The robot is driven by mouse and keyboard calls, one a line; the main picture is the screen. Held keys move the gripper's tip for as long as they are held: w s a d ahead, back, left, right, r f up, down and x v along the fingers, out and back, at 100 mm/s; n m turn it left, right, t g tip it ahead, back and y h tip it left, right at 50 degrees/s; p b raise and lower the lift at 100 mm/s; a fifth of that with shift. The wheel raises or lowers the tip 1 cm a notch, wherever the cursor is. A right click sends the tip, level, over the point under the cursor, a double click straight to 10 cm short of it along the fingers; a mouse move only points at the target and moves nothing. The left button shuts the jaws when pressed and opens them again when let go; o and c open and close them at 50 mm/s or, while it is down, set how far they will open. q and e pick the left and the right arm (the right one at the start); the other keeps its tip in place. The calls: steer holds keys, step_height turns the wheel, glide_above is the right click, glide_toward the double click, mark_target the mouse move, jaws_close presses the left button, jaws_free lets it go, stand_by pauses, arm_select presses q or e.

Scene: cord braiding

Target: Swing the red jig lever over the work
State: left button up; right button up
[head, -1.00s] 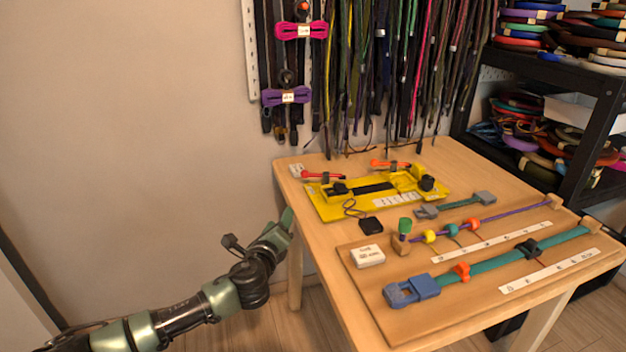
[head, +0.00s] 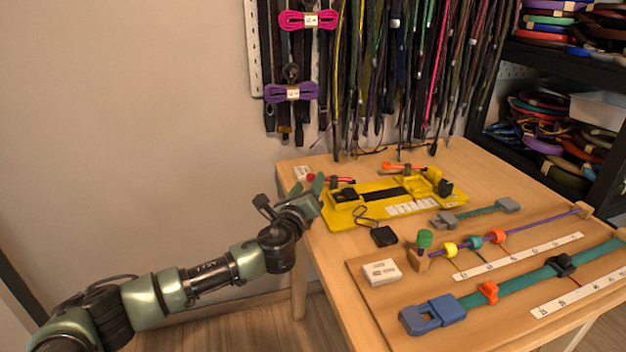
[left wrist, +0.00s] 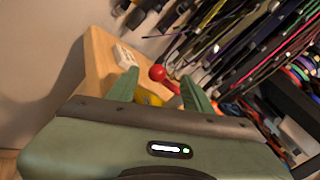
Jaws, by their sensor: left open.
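The yellow jig (head: 340,215) lies at the table's far left, with a black strip along its middle. The red lever (head: 345,180) is at its back left; its round red knob (head: 311,177) points left. My left gripper (head: 308,186) is open at the table's left edge, its green fingertips close to the knob. In the left wrist view the red knob (left wrist: 157,73) shows between the two open fingers, with the red stem behind it. I cannot tell whether the fingers touch it. My right gripper is not in view.
An orange lever (head: 403,167) sits at the jig's back. A white block (head: 301,172) is near the knob. A black square piece (head: 383,236) lies before the jig. A board (head: 385,325) with cords and clips fills the front. Straps hang behind; a black shelf (head: 560,75) stands right.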

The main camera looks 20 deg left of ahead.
mark_target(310, 181)
arm_select(q)
steer(key=w, duration=0.2)
steer(key=shift+w+a+f, duration=0.1)
steer(key=shift+w+f, duration=0.1)
steer(key=shift+w, duration=0.15)
steer(key=shift+w+r+b, duration=0.1)
steer(key=shift+w+b, duration=0.2)
steer(key=shift+w, duration=0.35)
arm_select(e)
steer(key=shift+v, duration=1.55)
arm_select(q)
jaws_close()
steer(key=shift+s, duration=0.1)
